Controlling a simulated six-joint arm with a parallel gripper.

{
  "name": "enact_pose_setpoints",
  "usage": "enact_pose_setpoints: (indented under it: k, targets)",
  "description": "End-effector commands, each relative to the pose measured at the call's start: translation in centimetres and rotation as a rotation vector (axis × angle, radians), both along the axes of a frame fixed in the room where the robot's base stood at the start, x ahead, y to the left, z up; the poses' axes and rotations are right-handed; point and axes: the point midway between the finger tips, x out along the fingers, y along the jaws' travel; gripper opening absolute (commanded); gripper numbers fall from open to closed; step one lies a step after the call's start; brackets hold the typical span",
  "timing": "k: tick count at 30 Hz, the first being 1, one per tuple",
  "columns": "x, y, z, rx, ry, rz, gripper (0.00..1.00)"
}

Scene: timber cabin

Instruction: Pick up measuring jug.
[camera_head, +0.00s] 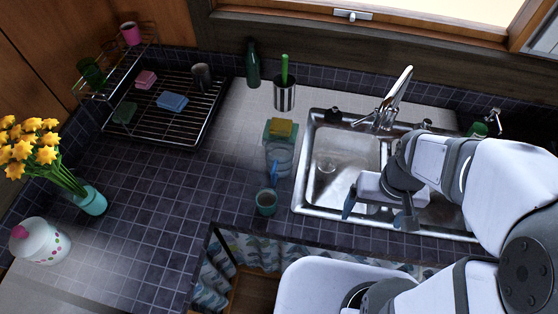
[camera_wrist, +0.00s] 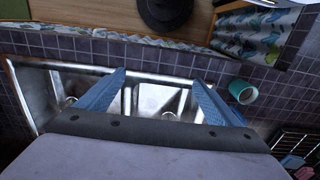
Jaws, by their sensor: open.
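A clear, see-through vessel that looks like the measuring jug (camera_head: 279,160) stands on the dark tiled counter just left of the sink in the head view. I cannot make it out in the wrist view. My gripper (camera_head: 377,213) is over the front part of the sink, to the right of the jug and apart from it. Its two blue fingers are spread, with nothing between them; in the wrist view the gripper (camera_wrist: 158,80) has the sink basins behind it.
A teal mug (camera_head: 266,203) stands in front of the jug, and a yellow sponge (camera_head: 281,128) sits behind it. A steel utensil holder (camera_head: 284,96) and a green bottle (camera_head: 252,66) stand farther back. A dish rack (camera_head: 180,129) is left. Tiles between rack and jug are clear.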

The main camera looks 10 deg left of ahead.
Motion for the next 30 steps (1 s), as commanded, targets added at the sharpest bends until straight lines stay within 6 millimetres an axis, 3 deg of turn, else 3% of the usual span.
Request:
enact_pose_setpoints:
  k: [8, 14, 21, 24, 30]
  targets:
    - [0.9, 0.4, -0.6, 0.0, -0.029, 0.002, 0.87]
    - [5.5, 2.4, -2.8, 0.014, -0.178, 0.006, 0.87]
    - [13.6, 8.6, -5.4, 0.115, -0.479, 0.008, 0.87]
    - [16.1, 11.7, -5.8, 0.185, -0.597, 0.008, 0.87]
    - [19.2, 18.4, -5.8, 0.357, -0.799, 0.015, 0.87]
